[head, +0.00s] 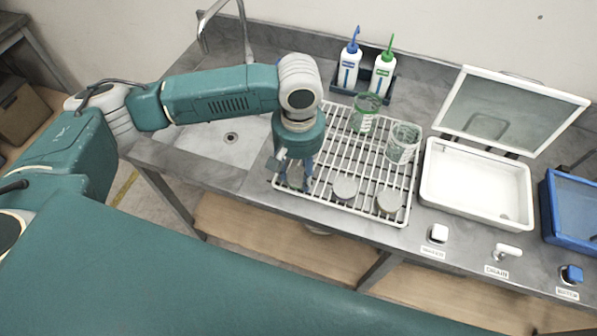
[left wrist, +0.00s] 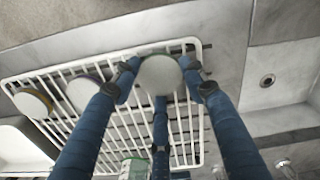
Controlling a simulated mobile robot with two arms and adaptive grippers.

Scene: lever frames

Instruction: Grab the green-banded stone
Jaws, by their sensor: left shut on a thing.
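My left gripper (head: 294,182) is shut at the left part of the white rack. In the left wrist view its blue fingers close around a round, pale stone (left wrist: 160,76) with a faint greenish edge. Its band is too small to make out clearly, and the gripper mostly hides it in the head view. Two more round stones stand on the rack to its right: a pale grey one (head: 344,188) and one with a darker olive-brown side (head: 388,202). They also show in the left wrist view, the pale one (left wrist: 83,93) and the darker-sided one (left wrist: 32,103).
The white wire rack (head: 325,166) also bears a green-rimmed beaker (head: 366,112) and a clear beaker (head: 403,144). Two squeeze bottles (head: 366,70) stand behind. A white basin (head: 476,184) with its lid up is right; the sink (head: 215,155) is left.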

